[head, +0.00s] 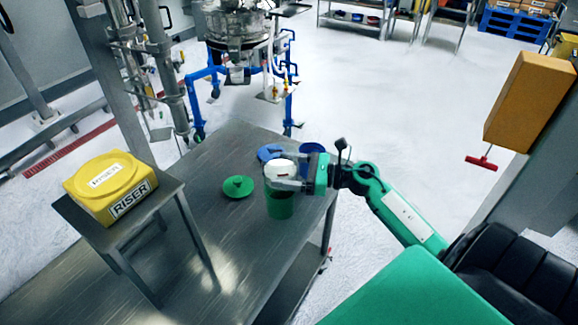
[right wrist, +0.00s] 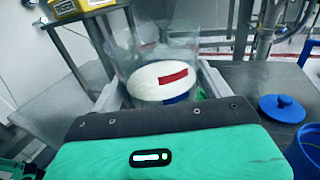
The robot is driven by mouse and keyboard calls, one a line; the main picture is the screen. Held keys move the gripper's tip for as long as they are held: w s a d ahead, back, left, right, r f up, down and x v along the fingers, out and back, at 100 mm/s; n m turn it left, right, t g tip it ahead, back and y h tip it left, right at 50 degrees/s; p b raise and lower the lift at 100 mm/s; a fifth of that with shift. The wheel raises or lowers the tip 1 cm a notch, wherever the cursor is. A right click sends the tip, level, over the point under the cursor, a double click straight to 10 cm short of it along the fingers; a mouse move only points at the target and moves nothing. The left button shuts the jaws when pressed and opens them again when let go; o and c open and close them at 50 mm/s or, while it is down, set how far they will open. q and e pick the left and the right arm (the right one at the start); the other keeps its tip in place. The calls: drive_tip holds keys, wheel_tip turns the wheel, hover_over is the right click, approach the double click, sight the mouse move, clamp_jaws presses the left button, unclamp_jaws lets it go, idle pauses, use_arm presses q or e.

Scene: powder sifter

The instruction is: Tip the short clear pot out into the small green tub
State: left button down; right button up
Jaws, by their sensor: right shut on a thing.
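The short clear pot (right wrist: 157,50) is between the fingers of my right gripper in the right wrist view, with a white round surface and a red patch showing through its wall. In the head view the pot (head: 280,168) shows as a pale shape at the fingertips. My right gripper (head: 290,180) is shut on it, coming in from the right. The small green tub (head: 279,206) stands on the table directly below the pot and gripper, its top mostly hidden by them. I cannot tell whether the pot is tilted. My left gripper is out of view.
A green lid (head: 238,187) lies left of the tub. A blue lid (head: 268,152) and a blue tub (head: 312,148) are behind the gripper. A yellow RISER block (head: 110,185) sits on a raised stand at left. The table's (head: 215,245) front is clear.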

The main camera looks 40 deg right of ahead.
drive_tip(key=shift+d+r, duration=0.15)
drive_tip(key=shift+d, duration=0.15)
drive_tip(key=shift+p, duration=0.6)
drive_tip(key=f+p, duration=0.1)
drive_tip(key=f+m+g+p, duration=0.1)
drive_tip(key=shift+s+a+p, duration=0.1)
drive_tip(key=shift+s+p, duration=0.25)
drive_tip(key=shift+m, duration=0.3)
drive_tip(key=shift+s+r+m+g+p, duration=0.15)
drive_tip(key=shift+m+g+p, duration=0.2)
drive_tip(key=shift+p, duration=0.35)
drive_tip(key=shift+s+m+g+p, duration=0.25)
drive_tip(key=shift+m+p, duration=0.2)
drive_tip(key=shift+p, duration=0.3)
drive_tip(key=shift+a, duration=0.1)
drive_tip(key=shift+f, duration=0.2)
